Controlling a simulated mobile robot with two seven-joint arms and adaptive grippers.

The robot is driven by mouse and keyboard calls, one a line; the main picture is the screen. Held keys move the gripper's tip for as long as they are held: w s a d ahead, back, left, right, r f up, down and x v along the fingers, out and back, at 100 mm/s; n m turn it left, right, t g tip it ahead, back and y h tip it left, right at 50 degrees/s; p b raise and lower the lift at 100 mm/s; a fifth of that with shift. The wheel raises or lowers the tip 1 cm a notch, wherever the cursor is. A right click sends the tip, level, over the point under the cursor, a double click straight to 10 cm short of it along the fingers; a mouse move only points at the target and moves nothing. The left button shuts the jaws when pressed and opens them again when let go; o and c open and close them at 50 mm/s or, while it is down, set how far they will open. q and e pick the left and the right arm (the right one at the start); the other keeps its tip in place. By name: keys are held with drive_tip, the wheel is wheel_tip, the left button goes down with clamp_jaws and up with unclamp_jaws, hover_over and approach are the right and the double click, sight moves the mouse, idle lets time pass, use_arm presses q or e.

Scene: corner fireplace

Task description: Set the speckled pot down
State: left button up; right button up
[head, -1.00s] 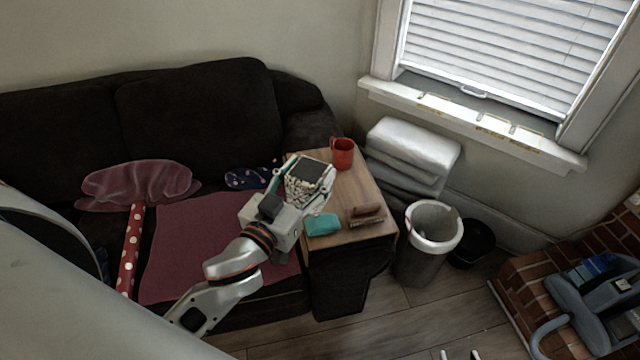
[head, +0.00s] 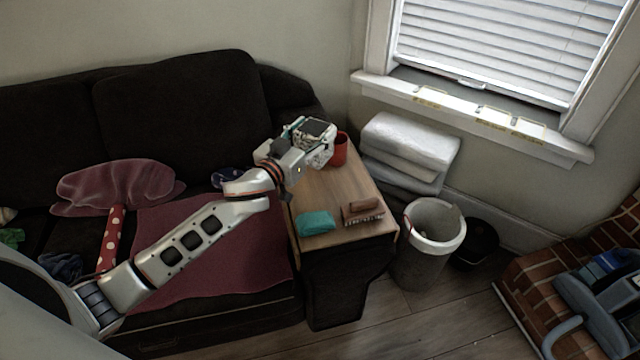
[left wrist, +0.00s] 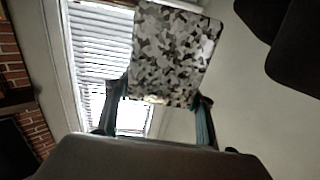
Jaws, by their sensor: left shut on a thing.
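The speckled pot (head: 317,126) is black, white and grey with a dark top. My left gripper (head: 311,139) is shut on it, over the back end of the wooden side table (head: 335,192). In the left wrist view the speckled side of the pot (left wrist: 172,55) sits between the two fingers (left wrist: 162,101). The gripper and pot partly cover the red mug (head: 340,150) in the head view. The pot's underside is hidden there, so I cannot tell whether it touches the table. My right gripper is not in view.
A teal cloth (head: 315,222) and a brown brush (head: 362,212) lie at the table's front. The table's middle is clear. A dark sofa (head: 180,105) stands left, a waste bin (head: 430,240) right, and folded white bedding (head: 410,148) beyond the table.

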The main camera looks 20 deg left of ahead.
sight(314, 162)
use_arm(q)
wheel_tip(314, 162, down, 10)
drive_tip(key=b, duration=0.3)
wheel_tip(314, 162, down, 7)
drive_tip(key=b, duration=0.4)
drive_tip(key=shift+r, duration=0.1)
drive_tip(key=shift+f, duration=0.25)
drive_tip(key=o, duration=1.3)
drive_tip(key=shift+o, duration=0.3)
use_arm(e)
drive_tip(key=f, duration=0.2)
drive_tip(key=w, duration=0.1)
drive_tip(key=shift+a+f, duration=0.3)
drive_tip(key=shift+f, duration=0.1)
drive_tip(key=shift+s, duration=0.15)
